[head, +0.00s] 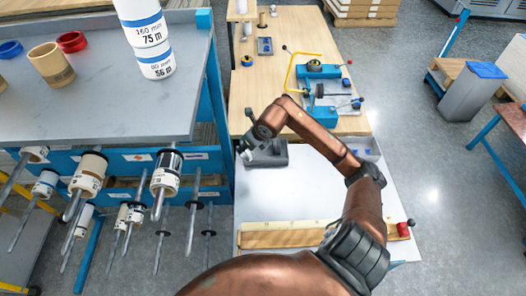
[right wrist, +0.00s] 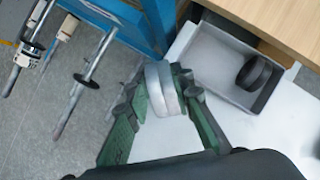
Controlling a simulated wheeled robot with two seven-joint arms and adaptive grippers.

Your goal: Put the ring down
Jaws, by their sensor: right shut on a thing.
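My right gripper (right wrist: 172,85) is shut on a pale grey-white ring (right wrist: 163,90), which stands on edge between the green-lined fingers. In the head view the right gripper (head: 247,148) is at the left end of a grey tray (head: 280,153), and the ring shows only as a small pale patch. In the right wrist view the ring is to the left of the tray (right wrist: 215,72), apart from it in the picture; its height above the white surface is hard to judge. My left gripper is not in view.
A black ring (right wrist: 255,73) lies in the tray. A white board (head: 290,195) has free room in front of it. A grey bench (head: 110,95) with labelled rolls on rods below its edge stands at left. Blue fixtures (head: 318,90) stand farther back on the wooden table.

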